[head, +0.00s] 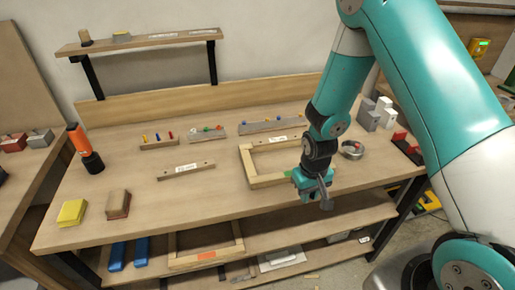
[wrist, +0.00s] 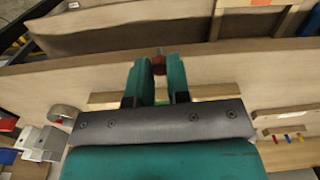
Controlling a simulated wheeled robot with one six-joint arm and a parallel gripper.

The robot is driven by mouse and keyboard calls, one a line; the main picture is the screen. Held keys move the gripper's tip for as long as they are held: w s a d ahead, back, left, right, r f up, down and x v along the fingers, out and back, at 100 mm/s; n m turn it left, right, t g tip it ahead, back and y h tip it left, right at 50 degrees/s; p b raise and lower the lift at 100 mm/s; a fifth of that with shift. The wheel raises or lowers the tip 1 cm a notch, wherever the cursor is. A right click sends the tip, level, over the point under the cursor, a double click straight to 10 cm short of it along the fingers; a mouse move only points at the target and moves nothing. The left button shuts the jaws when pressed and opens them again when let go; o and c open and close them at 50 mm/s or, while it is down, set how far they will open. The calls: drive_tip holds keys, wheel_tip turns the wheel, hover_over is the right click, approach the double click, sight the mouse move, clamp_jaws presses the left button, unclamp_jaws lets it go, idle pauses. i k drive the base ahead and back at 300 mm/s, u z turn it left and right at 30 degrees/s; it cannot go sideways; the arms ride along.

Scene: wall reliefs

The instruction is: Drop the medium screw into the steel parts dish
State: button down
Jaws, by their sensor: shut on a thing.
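My gripper (head: 325,198) hangs past the front edge of the workbench, near the wooden frame. In the wrist view its two teal fingers (wrist: 158,68) are shut on a small dark red thing, taken as the medium screw (wrist: 159,65); its length is mostly hidden. The steel parts dish (head: 352,150) is a small round grey dish on the bench, behind and to the right of my gripper in the head view. It also shows at the left in the wrist view (wrist: 64,112). The screw is apart from the dish.
A wooden frame (head: 247,166) lies left of the dish. Grey blocks (head: 368,118) and a dark holder with red pieces (head: 407,146) stand right of it. Racks with coloured pegs (head: 158,142) sit farther left. A lower shelf (head: 275,247) runs under the bench.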

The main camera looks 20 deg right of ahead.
sight(355, 156)
drive_tip(key=u, duration=2.7)
drive_tip(key=k, duration=2.1)
drive_tip(key=z, duration=2.2)
drive_tip(key=i, duration=1)
drive_tip(key=z, duration=0.05)
